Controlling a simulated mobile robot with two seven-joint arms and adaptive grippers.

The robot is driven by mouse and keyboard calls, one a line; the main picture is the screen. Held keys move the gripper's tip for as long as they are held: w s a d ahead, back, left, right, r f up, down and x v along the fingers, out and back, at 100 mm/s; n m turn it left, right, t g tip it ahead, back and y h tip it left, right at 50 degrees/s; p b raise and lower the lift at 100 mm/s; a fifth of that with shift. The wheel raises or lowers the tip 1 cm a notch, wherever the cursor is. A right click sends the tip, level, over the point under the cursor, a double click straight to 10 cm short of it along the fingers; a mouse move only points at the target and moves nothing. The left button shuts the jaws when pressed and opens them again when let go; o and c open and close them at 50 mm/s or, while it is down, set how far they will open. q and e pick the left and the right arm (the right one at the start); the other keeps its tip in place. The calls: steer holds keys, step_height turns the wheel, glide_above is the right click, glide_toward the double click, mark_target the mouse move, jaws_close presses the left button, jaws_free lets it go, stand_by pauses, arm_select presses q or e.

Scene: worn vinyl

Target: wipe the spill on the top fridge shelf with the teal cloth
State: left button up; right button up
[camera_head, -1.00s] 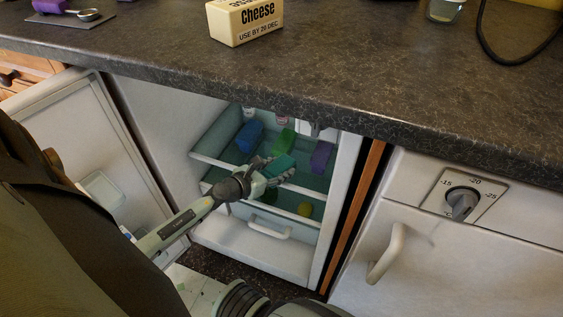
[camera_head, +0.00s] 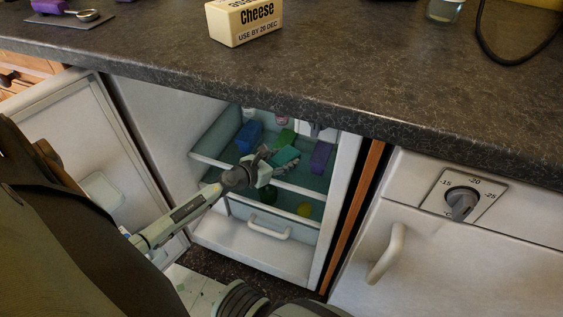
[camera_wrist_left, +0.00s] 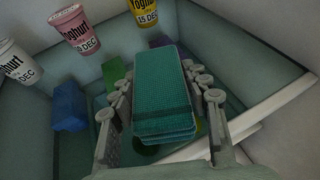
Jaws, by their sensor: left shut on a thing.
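The teal cloth (camera_head: 286,155) is a folded, layered pad. My left gripper (camera_head: 278,162) is shut on it inside the open fridge, over the top shelf (camera_head: 212,160). In the left wrist view the cloth (camera_wrist_left: 162,90) sits between the two fingers of the gripper (camera_wrist_left: 162,100). I cannot make out the spill in either view; the cloth and gripper hide part of the shelf. Whether the cloth touches the shelf is hard to tell. My right gripper is not in view.
Blue (camera_head: 249,136), green (camera_head: 284,138) and purple (camera_head: 321,157) blocks stand around the cloth. Yoghurt pots (camera_wrist_left: 75,30) stand at the back. A drawer (camera_head: 270,229) lies below; the counter (camera_head: 330,80) overhangs the fridge. The open door (camera_head: 95,130) is at left.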

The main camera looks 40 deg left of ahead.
mark_target(293, 140)
arm_select(q)
steer(key=shift+w, duration=0.1)
steer(key=shift+w+a+b, duration=0.15)
steer(key=shift+w+a, duration=0.1)
steer(key=shift+w, duration=0.75)
steer(key=shift+w+a+b, duration=0.15)
steer(key=shift+w+a, duration=0.1)
steer(key=shift+w, duration=0.75)
steer(key=shift+w, duration=0.1)
steer(key=shift+w+a+b, duration=0.3)
steer(key=shift+w+b, duration=0.05)
steer(key=shift+w, duration=0.7)
steer(key=shift+w+a+b, duration=0.25)
steer(key=shift+w+b, duration=0.05)
steer(key=shift+w, duration=0.7)
